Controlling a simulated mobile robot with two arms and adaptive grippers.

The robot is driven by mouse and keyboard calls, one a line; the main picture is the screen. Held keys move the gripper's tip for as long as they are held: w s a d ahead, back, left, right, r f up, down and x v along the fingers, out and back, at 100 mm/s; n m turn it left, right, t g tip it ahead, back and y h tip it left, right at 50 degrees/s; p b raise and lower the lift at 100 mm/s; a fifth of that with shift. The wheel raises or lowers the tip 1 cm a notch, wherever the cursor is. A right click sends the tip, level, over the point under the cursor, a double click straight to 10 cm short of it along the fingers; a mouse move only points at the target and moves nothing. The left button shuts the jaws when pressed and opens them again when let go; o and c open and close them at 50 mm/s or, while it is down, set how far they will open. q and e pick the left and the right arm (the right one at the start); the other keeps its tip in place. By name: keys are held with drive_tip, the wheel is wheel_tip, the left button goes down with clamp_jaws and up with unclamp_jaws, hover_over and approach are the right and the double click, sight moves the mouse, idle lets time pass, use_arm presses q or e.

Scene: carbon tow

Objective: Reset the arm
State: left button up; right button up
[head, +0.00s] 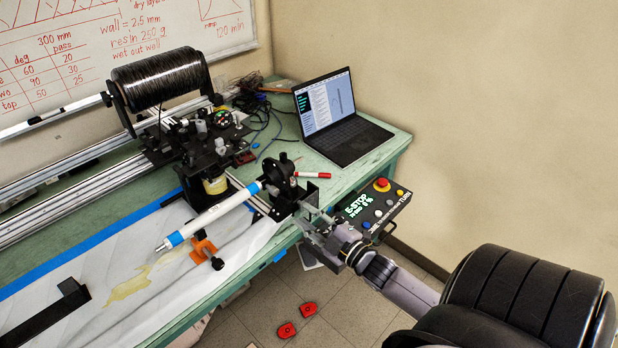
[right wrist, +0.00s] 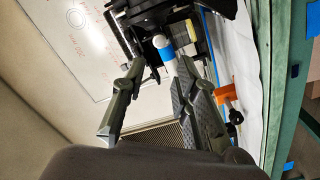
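My right gripper (head: 312,222) reaches in from the right, near the table's front edge, just left of the black control box (head: 376,208). The white tube with blue bands (head: 212,217) shows beyond the fingers in that view (right wrist: 166,52). My left gripper is not in view.
A winding machine with a black tow spool (head: 160,78) stands on the green table (head: 395,147). An open laptop (head: 337,118) and a red marker (head: 313,175) lie behind the gripper. Red objects (head: 287,330) lie on the floor. An orange clamp (head: 204,248) stands near the table's front.

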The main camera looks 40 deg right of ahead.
idle(0.4)
drive_tip(key=s+a+f+m+g+h, duration=0.1)
drive_tip(key=s+f+m+g, duration=0.2)
drive_tip(key=f, duration=0.7)
drive_tip(key=s+a+f+m+g+b, duration=0.1)
drive_tip(key=s+f+g, duration=0.1)
drive_tip(key=s+f, duration=0.65)
drive_tip(key=s+a+f+m+g+h, duration=0.1)
drive_tip(key=f+m+g, duration=0.15)
drive_tip(key=f, duration=1.05)
drive_tip(key=s+a+f+m+g, duration=0.1)
drive_tip(key=s+a+f+g, duration=0.2)
drive_tip(key=s+f, duration=0.3)
drive_tip(key=s+a+f+g+b, duration=0.1)
drive_tip(key=s+a+f+g, duration=0.2)
drive_tip(key=s, duration=0.9)
drive_tip(key=s+a+f+m+g, duration=0.1)
drive_tip(key=s+a+f+g, duration=0.2)
drive_tip(key=s+a+f, duration=0.3)
drive_tip(key=s+f, duration=0.2)
drive_tip(key=s, duration=0.1)
drive_tip(key=shift+s+f+m+y, duration=0.3)
drive_tip(key=shift+m+y, duration=0.05)
drive_tip(key=shift+y, duration=0.05)
